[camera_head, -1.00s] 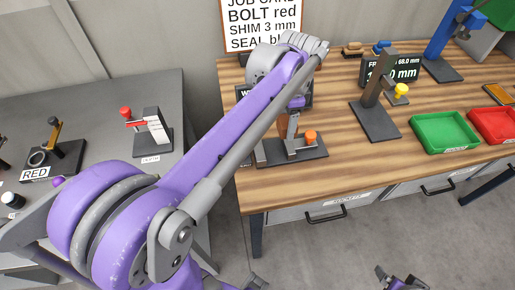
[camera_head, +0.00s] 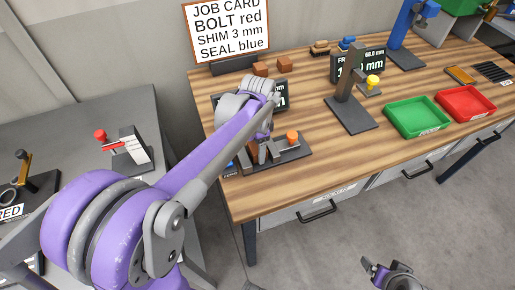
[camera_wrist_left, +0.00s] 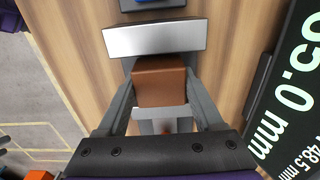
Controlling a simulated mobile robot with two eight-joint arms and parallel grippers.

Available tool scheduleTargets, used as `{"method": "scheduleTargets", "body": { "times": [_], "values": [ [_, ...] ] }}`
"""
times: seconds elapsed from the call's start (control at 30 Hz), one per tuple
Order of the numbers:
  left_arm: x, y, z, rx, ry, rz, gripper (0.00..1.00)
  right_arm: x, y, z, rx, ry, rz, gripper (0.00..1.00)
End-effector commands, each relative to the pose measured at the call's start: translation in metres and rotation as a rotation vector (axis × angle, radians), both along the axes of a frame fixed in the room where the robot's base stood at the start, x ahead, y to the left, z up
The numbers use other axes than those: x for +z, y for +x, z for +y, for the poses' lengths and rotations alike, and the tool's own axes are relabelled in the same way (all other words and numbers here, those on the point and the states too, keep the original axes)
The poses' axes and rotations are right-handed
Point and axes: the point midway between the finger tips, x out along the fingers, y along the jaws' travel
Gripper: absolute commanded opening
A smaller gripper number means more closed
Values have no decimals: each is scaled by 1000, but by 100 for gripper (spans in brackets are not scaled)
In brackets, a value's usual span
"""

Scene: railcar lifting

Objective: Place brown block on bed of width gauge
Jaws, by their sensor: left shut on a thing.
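The width gauge (camera_head: 287,158) stands at the near left of the wooden bench, with a dark base, an orange knob and a display behind it. My left gripper (camera_head: 257,152) is low over the left part of its base. In the left wrist view its fingers are shut on a brown block (camera_wrist_left: 160,85). A silver-faced jaw (camera_wrist_left: 155,38) lies just beyond the block; I cannot tell whether they touch. The arm partly hides the gauge, and I cannot tell whether the block rests on the bed. My right gripper (camera_head: 385,270) is low over the floor, its opening unclear.
Two other brown blocks (camera_head: 285,65) lie near the job card (camera_head: 230,30). A second gauge with a dark post (camera_head: 348,95) stands to the right. Green (camera_head: 418,117) and red (camera_head: 466,104) trays lie further right. A grey side table (camera_head: 90,130) is at left.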

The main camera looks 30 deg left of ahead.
Motion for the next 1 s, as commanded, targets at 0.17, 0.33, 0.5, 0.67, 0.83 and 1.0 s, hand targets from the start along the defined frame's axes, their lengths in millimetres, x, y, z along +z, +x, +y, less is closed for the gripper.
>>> {"method": "scheduleTargets", "body": {
  "times": [0.17, 0.33, 0.5, 0.67, 0.83, 1.0],
  "values": [
    [-1, 0, 0, 0, 0, 0, 5, 0, 0, 0, 0, 0, 0, 88],
    [-4, 0, 0, 0, 0, 0, 5, -2, -1, 0, 0, 0, 1, 88],
    [-4, 0, 0, 0, 0, 0, 92, -2, -1, 0, 0, 0, 1, 88],
    [-4, 0, 0, 0, 0, 0, 98, -2, -1, 0, 0, 0, 1, 88],
    [-3, 0, 0, 0, 0, 0, 98, -1, 0, 0, 0, 0, 1, 88],
    [13, 0, 0, 0, 0, 0, 98, 2, 1, 0, 0, 0, -1, 88]
  ]
}}
